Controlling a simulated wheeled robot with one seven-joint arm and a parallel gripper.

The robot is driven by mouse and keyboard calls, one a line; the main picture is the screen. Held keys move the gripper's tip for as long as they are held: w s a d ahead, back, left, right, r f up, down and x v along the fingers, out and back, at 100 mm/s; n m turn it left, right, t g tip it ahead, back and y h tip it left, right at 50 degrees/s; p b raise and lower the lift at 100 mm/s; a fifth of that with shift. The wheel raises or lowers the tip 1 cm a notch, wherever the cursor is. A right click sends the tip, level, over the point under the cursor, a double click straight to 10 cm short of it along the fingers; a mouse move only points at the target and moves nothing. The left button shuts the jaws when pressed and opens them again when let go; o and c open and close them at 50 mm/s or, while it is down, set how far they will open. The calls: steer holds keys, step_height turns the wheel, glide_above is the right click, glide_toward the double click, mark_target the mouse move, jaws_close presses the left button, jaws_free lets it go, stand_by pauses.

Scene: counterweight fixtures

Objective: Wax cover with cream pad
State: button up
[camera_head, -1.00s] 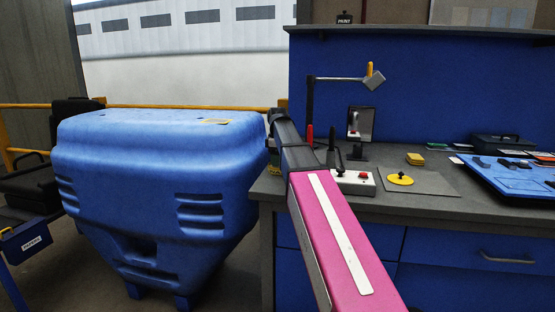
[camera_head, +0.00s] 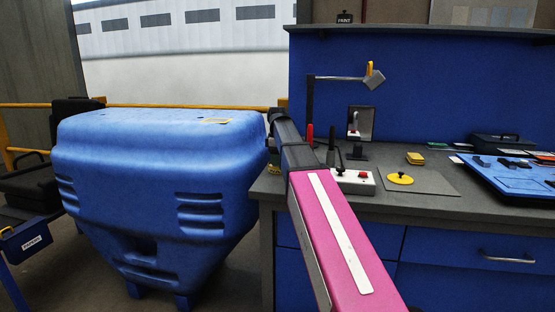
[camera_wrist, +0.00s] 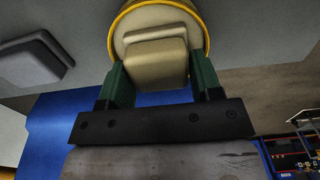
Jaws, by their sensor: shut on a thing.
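In the wrist view, the round cream pad (camera_wrist: 127,30) has a yellow rim and a cream block-shaped grip (camera_wrist: 158,68). My gripper (camera_wrist: 159,76) is shut on this grip, one green finger at each side. The pad's far side is hidden. In the head view, my arm reaches between the cover and the bench, and my gripper and the pad cannot be made out.
A grey-topped bench (camera_head: 400,212) stands at right. It holds a yellow disc (camera_head: 400,178) on a grey mat, a switch box (camera_head: 352,181), a yellow block (camera_head: 415,158) and a blue tray (camera_head: 512,178). A yellow rail (camera_head: 190,106) runs behind the cover. A dark block (camera_wrist: 35,60) shows in the wrist view.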

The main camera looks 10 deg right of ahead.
steer(key=shift+r, duration=3.5)
steer(key=shift+s, duration=0.1)
